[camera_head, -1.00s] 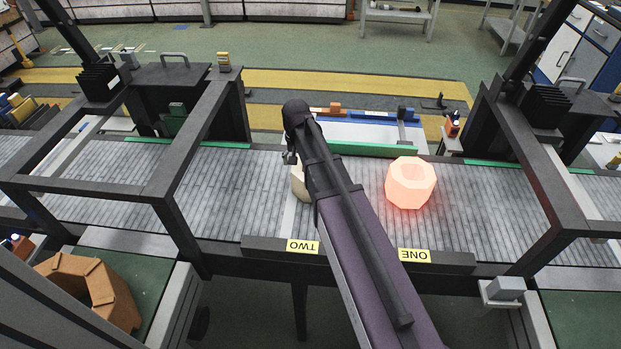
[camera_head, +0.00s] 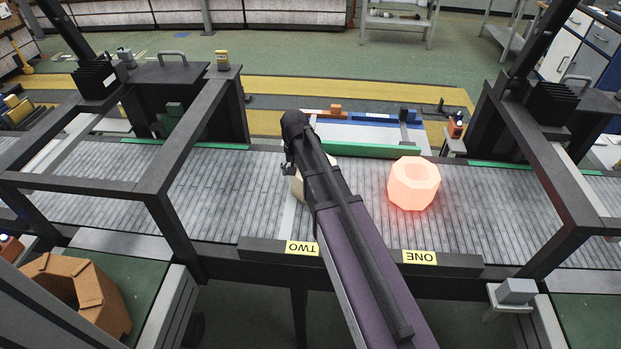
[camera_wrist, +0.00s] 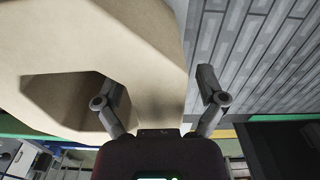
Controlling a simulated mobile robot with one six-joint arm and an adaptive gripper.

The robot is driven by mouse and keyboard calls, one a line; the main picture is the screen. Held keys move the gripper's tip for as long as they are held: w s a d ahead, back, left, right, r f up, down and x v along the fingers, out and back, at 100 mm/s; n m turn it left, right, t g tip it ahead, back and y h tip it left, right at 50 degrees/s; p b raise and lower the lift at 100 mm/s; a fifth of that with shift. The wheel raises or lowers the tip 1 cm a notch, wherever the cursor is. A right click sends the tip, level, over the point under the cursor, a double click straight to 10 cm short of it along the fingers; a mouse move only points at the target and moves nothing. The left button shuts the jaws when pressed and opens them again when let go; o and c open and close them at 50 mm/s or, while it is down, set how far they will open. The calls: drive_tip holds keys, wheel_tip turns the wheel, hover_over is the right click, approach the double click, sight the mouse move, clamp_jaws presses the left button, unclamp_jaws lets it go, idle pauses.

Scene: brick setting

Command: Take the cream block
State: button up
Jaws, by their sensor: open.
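The cream block (camera_head: 298,187) stands on the grey slatted conveyor, mostly hidden behind my arm in the head view. In the wrist view the cream block (camera_wrist: 150,35) is large and close, with a dark hollow in its middle. My gripper (camera_wrist: 160,82) is open, with its fingers apart. One finger lies at the edge of the hollow and the other beyond the block's outer side, so the block's wall shows between them. I cannot tell whether either finger touches it. In the head view my gripper (camera_head: 288,168) is partly hidden at the block's left side.
A glowing orange-pink hollow block (camera_head: 413,184) stands on the conveyor (camera_head: 220,195) to the right. Yellow labels ONE (camera_head: 419,257) and TWO (camera_head: 302,248) mark the front rail. Dark frames rise left and right. A brown hollow block (camera_head: 75,290) sits at lower left.

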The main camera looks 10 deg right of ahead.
clamp_jaws()
idle(0.3)
drive_tip(key=shift+r, duration=0.2)
wheel_tip(320, 180, up, 10)
drive_tip(key=p, duration=1)
drive_tip(key=shift+f, duration=0.2)
idle(0.8)
